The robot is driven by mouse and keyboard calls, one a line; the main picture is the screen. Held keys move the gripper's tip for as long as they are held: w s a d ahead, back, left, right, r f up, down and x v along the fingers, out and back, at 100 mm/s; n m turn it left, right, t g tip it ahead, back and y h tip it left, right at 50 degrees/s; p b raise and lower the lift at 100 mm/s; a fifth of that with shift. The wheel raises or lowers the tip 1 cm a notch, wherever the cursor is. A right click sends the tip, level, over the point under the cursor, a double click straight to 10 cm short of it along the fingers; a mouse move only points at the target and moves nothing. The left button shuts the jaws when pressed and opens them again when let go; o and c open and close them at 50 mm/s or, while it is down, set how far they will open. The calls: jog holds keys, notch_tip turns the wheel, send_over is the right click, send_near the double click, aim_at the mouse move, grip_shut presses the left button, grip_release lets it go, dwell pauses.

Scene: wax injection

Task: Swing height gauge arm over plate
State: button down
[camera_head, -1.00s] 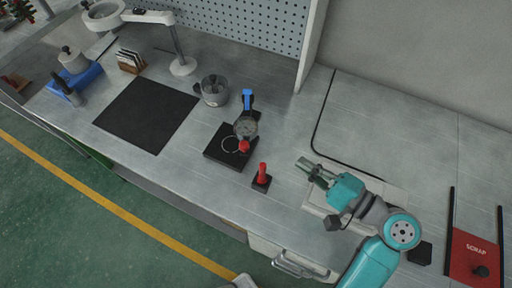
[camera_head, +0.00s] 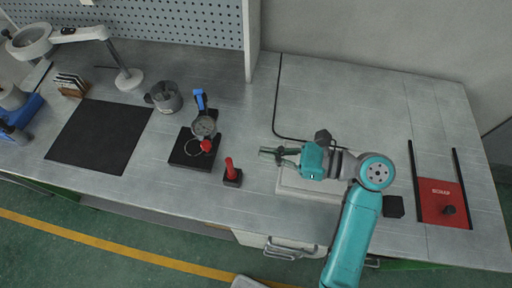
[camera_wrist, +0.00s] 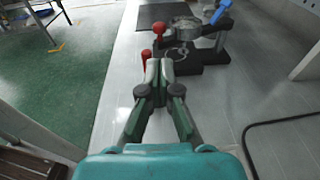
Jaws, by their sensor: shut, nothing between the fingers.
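A red peg (camera_head: 229,166) on a black base stands between my gripper and the plate. A grey pot (camera_head: 165,97), a black mat (camera_head: 99,137) and a magnifier lamp (camera_head: 129,79) lie to the left. A red scrap tray (camera_head: 440,202) is at the right. A black cable (camera_head: 276,108) runs behind my gripper.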

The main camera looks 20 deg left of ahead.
aim_at(210, 145)
jog(key=x, duration=1.2)
jog(key=shift+f, duration=0.1)
jog(key=shift+m+t, duration=0.6)
jog(key=shift+t, duration=0.2)
jog(key=shift+s+a, duration=1.5)
jog(key=shift+a, duration=0.2)
